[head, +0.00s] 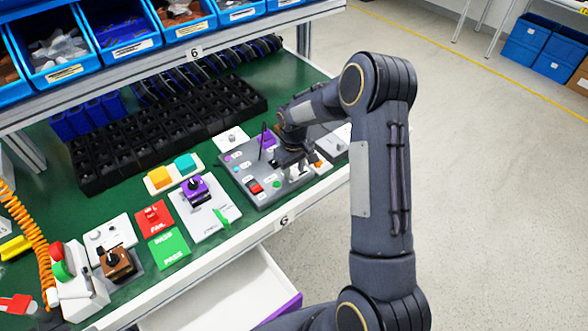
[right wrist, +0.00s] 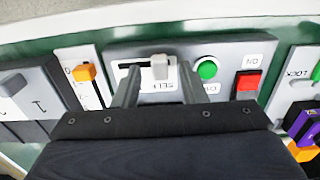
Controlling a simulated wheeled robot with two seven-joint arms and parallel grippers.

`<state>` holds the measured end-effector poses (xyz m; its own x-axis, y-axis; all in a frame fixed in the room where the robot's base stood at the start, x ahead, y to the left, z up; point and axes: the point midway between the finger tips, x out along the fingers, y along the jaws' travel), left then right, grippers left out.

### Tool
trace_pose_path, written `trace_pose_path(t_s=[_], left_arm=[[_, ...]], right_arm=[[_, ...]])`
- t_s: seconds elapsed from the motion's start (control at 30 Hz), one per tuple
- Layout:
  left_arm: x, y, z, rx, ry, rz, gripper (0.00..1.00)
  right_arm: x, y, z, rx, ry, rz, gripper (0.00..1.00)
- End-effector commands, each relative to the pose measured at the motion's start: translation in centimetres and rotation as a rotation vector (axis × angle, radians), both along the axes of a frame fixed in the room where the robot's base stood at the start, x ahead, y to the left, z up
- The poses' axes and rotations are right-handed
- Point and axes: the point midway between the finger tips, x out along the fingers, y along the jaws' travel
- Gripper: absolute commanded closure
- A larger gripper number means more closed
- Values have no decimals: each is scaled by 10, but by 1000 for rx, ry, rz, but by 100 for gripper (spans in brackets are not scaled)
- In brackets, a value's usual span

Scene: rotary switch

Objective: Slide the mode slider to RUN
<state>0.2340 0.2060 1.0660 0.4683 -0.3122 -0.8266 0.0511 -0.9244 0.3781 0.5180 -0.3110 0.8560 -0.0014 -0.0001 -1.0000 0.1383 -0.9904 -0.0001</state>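The slider, a pale grey knob (right wrist: 160,67) in a dark slot on a grey panel, shows in the right wrist view. The knob is at the right end of the visible slot. A label below it is partly hidden and cannot be read fully. My right gripper (right wrist: 158,78) is open, with one finger on each side of the knob and a gap on both sides. In the head view my right gripper (head: 291,172) is low over the right part of the grey control panel (head: 238,159) and hides the slider there. My left gripper is out of view.
A green button (right wrist: 207,69) and a red rocker switch (right wrist: 247,82) are right of the slider in the wrist view. An orange slider (right wrist: 85,72) is to its left. Blue bins (head: 120,25) stand on a shelf above. A drawer (head: 230,295) is open below the table.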

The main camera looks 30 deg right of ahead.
Motion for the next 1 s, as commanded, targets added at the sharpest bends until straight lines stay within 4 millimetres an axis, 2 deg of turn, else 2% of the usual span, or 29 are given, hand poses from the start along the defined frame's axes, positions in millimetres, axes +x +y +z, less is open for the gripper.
trace_pose_path(t_s=[0.13, 0.37, 0.67, 0.9, 1.0], left_arm=[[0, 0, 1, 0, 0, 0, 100], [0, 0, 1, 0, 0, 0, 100], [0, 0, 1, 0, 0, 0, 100], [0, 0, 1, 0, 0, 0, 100], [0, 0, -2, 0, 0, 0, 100]], right_arm=[[0, 0, -7, 0, -1, 0, 62], [0, 0, -8, 0, -1, 0, 62], [0, 0, -7, 0, -1, 0, 100], [0, -1, -7, 0, -2, 0, 100], [3, -12, -9, -2, -3, -3, 100]])
